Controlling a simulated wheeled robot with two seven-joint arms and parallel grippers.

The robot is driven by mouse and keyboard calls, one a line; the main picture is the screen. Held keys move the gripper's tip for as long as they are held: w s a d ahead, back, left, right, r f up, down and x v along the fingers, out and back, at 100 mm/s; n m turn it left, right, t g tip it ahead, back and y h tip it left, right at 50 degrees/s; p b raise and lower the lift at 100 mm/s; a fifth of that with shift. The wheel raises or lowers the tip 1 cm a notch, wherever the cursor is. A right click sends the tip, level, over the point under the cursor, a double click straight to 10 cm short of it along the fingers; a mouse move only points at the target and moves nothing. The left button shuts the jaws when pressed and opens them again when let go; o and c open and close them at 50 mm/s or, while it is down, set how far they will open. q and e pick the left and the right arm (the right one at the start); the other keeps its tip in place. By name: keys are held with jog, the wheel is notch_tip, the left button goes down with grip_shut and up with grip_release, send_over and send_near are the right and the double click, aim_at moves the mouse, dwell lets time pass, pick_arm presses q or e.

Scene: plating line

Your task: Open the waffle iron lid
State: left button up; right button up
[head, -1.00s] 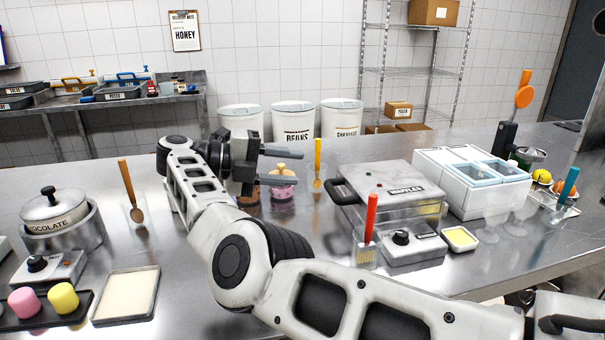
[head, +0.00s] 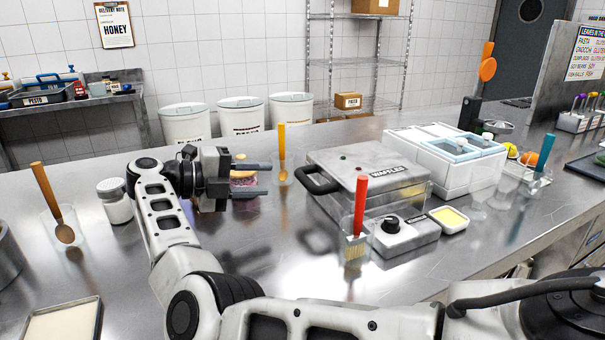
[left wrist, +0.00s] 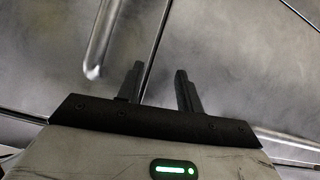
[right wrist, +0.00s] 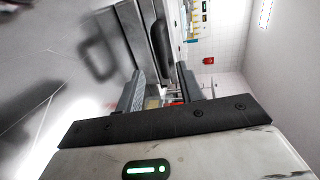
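The waffle iron (head: 365,172) stands on the steel counter with its grey lid down. Its black loop handle (head: 316,186) sticks out from the left side of the lid. My right gripper (head: 268,179) is left of the handle, its fingers pointing right towards it, with a gap between. It is open and empty. In the right wrist view, the open fingers (right wrist: 159,72) show with a black bar, probably the handle (right wrist: 160,42), beyond them. My left gripper (left wrist: 160,70) shows only in the left wrist view, open and empty over a metal surface.
A red-handled brush in a clear holder (head: 357,220) and a control box (head: 405,236) stand before the iron. A yellow-handled utensil (head: 282,150) stands behind my right gripper. A white topping box (head: 440,165) is right of the iron. Counter in front of the gripper is clear.

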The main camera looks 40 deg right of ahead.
aim_at(299, 178)
jog(key=p+x, duration=0.2)
jog(key=x, duration=0.8)
jog(key=shift+d, duration=0.15)
grip_shut()
